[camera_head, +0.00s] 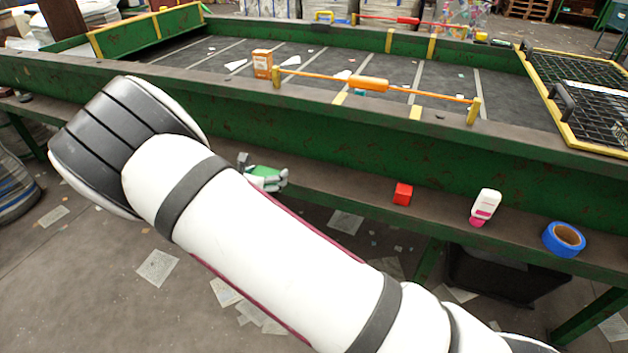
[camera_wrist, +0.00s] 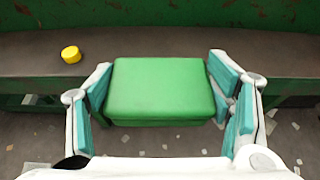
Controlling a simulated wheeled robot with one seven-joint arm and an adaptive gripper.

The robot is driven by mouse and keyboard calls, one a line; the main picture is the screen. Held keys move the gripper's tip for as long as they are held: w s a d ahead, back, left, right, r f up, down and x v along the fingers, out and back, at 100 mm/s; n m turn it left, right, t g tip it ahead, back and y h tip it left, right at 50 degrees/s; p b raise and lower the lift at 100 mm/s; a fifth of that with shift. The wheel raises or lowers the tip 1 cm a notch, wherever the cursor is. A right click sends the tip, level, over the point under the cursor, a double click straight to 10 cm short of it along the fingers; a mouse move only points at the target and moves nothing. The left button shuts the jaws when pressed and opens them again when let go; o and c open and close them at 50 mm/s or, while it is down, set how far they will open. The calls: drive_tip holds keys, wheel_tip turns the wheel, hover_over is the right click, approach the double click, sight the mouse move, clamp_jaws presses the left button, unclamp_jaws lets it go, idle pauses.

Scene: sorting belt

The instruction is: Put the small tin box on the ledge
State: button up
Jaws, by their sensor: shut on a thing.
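The small tin box is a green box with rounded edges (camera_wrist: 160,88), seen from above in the wrist view. My gripper (camera_wrist: 162,85) is shut on it, with teal-padded fingers against its left and right sides. In the head view my gripper (camera_head: 268,178) and part of the green box (camera_head: 264,170) show just past my forearm, at the ledge's front edge. The ledge (camera_head: 345,183) is the narrow brown shelf along the green belt side; it also shows in the wrist view (camera_wrist: 32,60). The box's underside is hidden, so I cannot tell whether it touches the ledge.
On the ledge to the right stand a red cube (camera_head: 402,194), a white and pink bottle (camera_head: 485,207) and a blue tape roll (camera_head: 564,239). A yellow round thing (camera_wrist: 71,54) sits on the ledge left of the box. The green belt wall (camera_head: 430,160) rises behind.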

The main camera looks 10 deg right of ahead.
hover_over(314, 178)
drive_tip(key=shift+f+b, duration=0.35)
drive_tip(key=shift+f, duration=0.4)
drive_tip(key=shift+f+b, duration=0.3)
drive_tip(key=shift+f, duration=1.35)
drive_tip(key=shift+d+f, duration=0.1)
drive_tip(key=shift+f, duration=0.1)
drive_tip(key=o, duration=1.3)
drive_tip(key=shift+r, duration=0.15)
